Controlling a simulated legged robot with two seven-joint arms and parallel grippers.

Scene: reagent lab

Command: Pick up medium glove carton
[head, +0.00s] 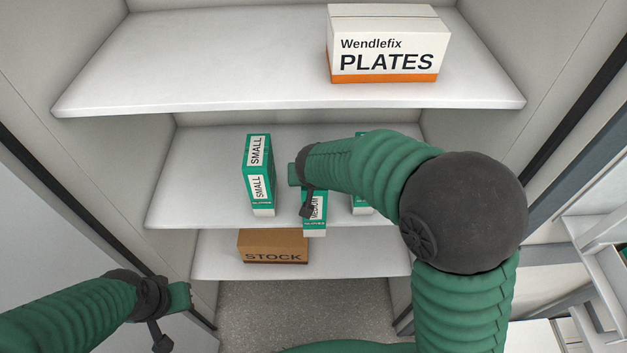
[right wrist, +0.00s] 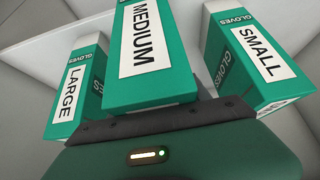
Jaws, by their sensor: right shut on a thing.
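The medium glove carton (head: 314,222) is green and white and stands upright in the middle of the middle shelf row, its lower end overlapping the shelf's front edge. In the right wrist view its MEDIUM label (right wrist: 143,47) faces me, close to the gripper. My right gripper (head: 294,174) is shut on this carton; its fingers are mostly hidden by my arm and the carton. I cannot tell whether the carton touches the shelf. My left gripper (head: 180,297) is low at the left, away from the shelves; its jaw opening is unclear.
The small glove carton (head: 258,174) stands left of it. The large carton (head: 361,204) is at the right, partly behind my arm. A PLATES box (head: 387,45) sits on the upper shelf (head: 200,60). A brown STOCK box (head: 272,246) is on the lower shelf.

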